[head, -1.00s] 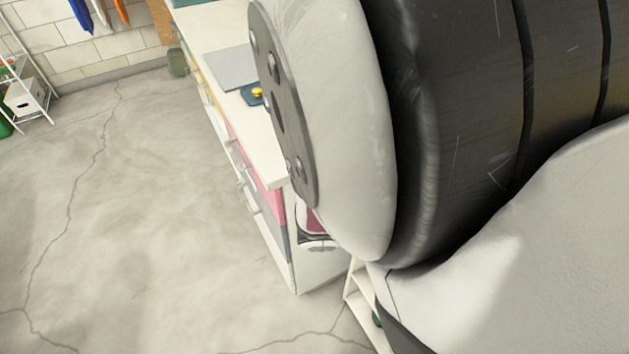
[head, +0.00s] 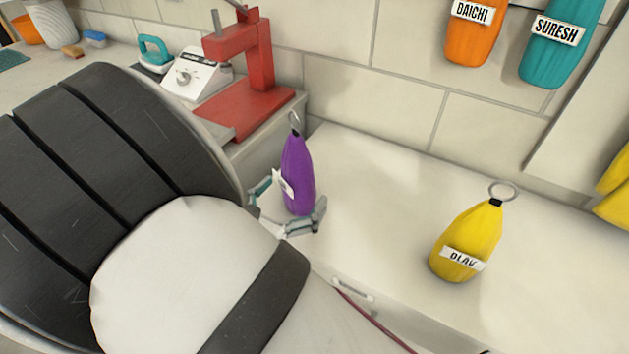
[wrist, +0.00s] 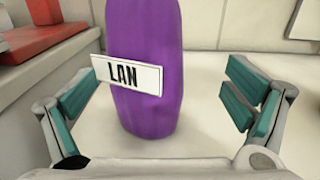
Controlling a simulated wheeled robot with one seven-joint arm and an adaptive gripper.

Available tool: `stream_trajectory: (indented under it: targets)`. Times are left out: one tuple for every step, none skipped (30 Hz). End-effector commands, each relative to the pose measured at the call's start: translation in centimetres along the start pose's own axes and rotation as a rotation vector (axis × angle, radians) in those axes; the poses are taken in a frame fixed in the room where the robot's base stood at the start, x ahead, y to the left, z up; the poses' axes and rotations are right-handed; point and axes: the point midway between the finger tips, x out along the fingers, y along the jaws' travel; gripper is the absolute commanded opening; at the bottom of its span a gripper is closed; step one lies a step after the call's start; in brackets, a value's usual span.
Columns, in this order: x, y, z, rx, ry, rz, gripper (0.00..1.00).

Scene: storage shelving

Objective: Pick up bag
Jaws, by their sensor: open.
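A purple bag (head: 298,176) with a metal ring on top stands upright on the white counter, beside the raised grey block. In the wrist view the purple bag (wrist: 146,95) carries a white label reading "LAN". My gripper (head: 287,207) is open, with its fingers on either side of the bag. In the wrist view my gripper (wrist: 158,112) has teal finger pads left and right of the bag, with a gap visible on the right. The left pad is close to the label; I cannot tell whether it touches. A yellow bag (head: 468,240) with a partly readable label stands to the right.
A red press (head: 252,90) and a white device (head: 197,78) stand on the higher surface at left. Orange (head: 474,42) and teal (head: 557,45) bags hang on the back wall. The white counter (head: 385,200) is clear between the purple and yellow bags.

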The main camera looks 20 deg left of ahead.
Motion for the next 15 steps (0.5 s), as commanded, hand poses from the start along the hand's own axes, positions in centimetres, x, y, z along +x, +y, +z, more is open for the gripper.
stream_trajectory:
  targets:
    - [0.2, 0.0, 0.0, 0.0, 0.0, 0.0, 0.96]
    - [0.3, 0.0, 0.0, 0.0, 0.0, 0.0, 0.96]
    - [0.6, -0.1, 0.0, 0.0, 0.0, 0.0, 0.96]
    - [0.9, -0.1, 0.1, 0.0, 0.0, -0.001, 0.96]
    - [1.2, -0.1, 0.1, 0.0, 0.0, -0.002, 0.96]
    - [1.8, -0.2, 0.1, 0.0, -0.001, -0.003, 0.96]
    - [2.2, -0.2, 0.1, 0.0, -0.001, -0.004, 0.96]
    - [2.7, -0.3, 0.1, 0.0, -0.001, -0.004, 0.96]
    - [3.3, -0.3, 0.2, 0.0, -0.001, -0.003, 0.96]
    - [3.7, -0.3, 0.1, 0.001, 0.0, -0.003, 0.96]
    - [4.2, -0.3, 0.1, 0.001, 0.0, -0.004, 0.96]
    - [4.7, -0.3, 0.2, 0.0, -0.001, -0.003, 0.96]
    - [5.0, -0.3, 0.2, 0.0, -0.001, -0.003, 0.96]
    - [5.2, -0.3, 0.2, -0.001, -0.001, -0.003, 0.96]
    - [5.3, -0.3, 0.2, -0.001, 0.0, -0.002, 0.96]
